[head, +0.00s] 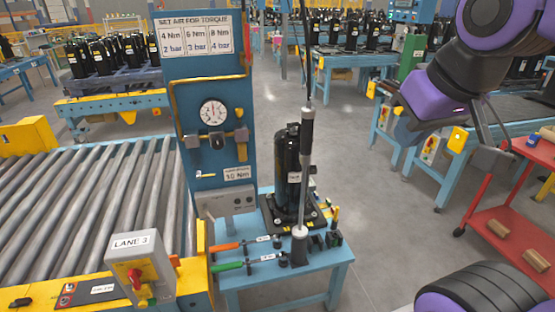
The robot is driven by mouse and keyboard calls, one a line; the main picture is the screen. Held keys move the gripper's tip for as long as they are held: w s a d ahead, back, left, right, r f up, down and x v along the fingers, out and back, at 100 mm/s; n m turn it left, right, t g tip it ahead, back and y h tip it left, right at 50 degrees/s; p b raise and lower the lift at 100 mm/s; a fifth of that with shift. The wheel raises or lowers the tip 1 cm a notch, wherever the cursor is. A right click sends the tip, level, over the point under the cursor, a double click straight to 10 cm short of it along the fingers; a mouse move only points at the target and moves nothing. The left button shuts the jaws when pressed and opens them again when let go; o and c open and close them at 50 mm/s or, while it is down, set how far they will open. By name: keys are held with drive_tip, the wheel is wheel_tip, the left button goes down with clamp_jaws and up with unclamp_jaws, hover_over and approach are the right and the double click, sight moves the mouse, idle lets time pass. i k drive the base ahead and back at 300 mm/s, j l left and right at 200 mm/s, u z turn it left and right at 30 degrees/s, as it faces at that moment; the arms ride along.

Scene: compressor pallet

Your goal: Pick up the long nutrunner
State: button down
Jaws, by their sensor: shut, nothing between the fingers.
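The long nutrunner (303,180) stands upright on the small blue bench, with a black grip on top and a long silver shaft. Its foot is at a dark holder (299,246) near the bench's front, and a thin cable runs up from its top. A black compressor (287,172) stands just behind it on a dark plate. My gripper (435,100) is up at the right, well apart from the nutrunner, shut and empty. Its fingertips are hard to make out against the benches behind.
A blue panel (200,100) with gauge and torque chart stands left of the nutrunner. Orange-handled (226,247) and green-handled (228,266) tools lie on the bench. A roller conveyor (95,190) fills the left. A red cart (515,215) stands right. Floor between bench and cart is clear.

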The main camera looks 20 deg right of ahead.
sight(308, 113)
drive_tip(key=i+l+z, duration=0.1)
drive_tip(key=i+l, duration=0.2)
drive_tip(key=l, duration=0.15)
drive_tip(key=i, duration=0.65)
drive_tip(key=k+l+u, duration=0.15)
drive_tip(key=l, duration=0.25)
drive_tip(key=k+l+u, duration=0.2)
drive_tip(key=l, duration=0.2)
drive_tip(key=k+l+u, duration=0.15)
drive_tip(key=k+l, duration=0.15)
